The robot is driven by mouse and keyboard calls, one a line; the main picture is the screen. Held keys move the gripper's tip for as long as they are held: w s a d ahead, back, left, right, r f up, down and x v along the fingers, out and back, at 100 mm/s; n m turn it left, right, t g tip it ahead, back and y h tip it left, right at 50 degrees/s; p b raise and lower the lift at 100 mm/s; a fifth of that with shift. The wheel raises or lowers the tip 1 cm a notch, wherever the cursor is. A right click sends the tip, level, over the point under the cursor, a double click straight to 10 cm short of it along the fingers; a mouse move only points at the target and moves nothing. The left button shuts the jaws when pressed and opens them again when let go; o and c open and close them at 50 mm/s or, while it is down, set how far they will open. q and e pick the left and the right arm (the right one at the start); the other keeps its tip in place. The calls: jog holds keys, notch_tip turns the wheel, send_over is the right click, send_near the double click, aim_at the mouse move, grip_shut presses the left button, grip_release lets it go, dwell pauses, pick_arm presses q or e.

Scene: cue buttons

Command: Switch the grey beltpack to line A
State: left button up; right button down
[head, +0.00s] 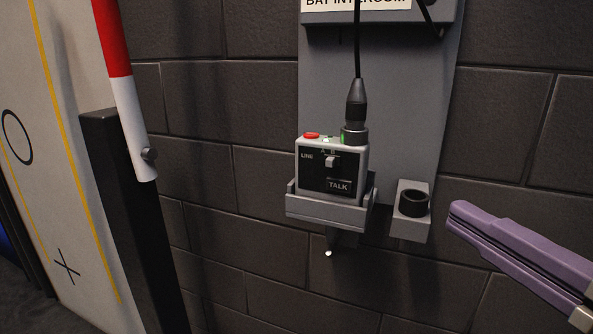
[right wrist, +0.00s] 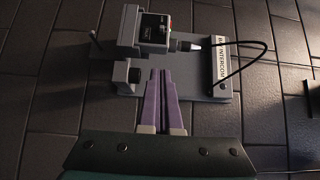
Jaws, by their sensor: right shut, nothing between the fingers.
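The grey beltpack (head: 331,172) sits upright in a grey holder (head: 325,208) on the wall panel. Its dark face carries the words LINE and TALK and a small light line switch (head: 331,161) below the letters A and B. I cannot tell for sure which letter the switch points to. A red button and a small green light show on its top. My right gripper (head: 456,212), with purple fingers, is shut and empty, to the right of the beltpack and apart from it. In the right wrist view the fingers (right wrist: 161,75) point toward the panel, and the beltpack (right wrist: 154,29) lies beyond them. My left gripper is not seen.
A black cable with a plug (head: 356,103) runs up from the beltpack's top to the intercom box (head: 380,12). A small grey bracket with a black ring (head: 412,207) sits between beltpack and gripper. A red and white pole (head: 125,100) stands at left.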

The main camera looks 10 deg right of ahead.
send_near(339, 161)
jog(key=w, duration=0.1)
jog(key=w+d, duration=0.1)
jog(key=w, duration=0.2)
jog(key=shift+w+d+r, duration=0.15)
jog(key=shift+w+d, duration=0.05)
jog(key=shift+d, duration=0.2)
jog(key=shift+w+a, duration=0.55)
jog(key=shift+a, duration=0.45)
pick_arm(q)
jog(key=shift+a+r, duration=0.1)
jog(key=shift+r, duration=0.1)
pick_arm(e)
jog(key=shift+w+a, duration=0.35)
jog(key=shift+a, duration=0.15)
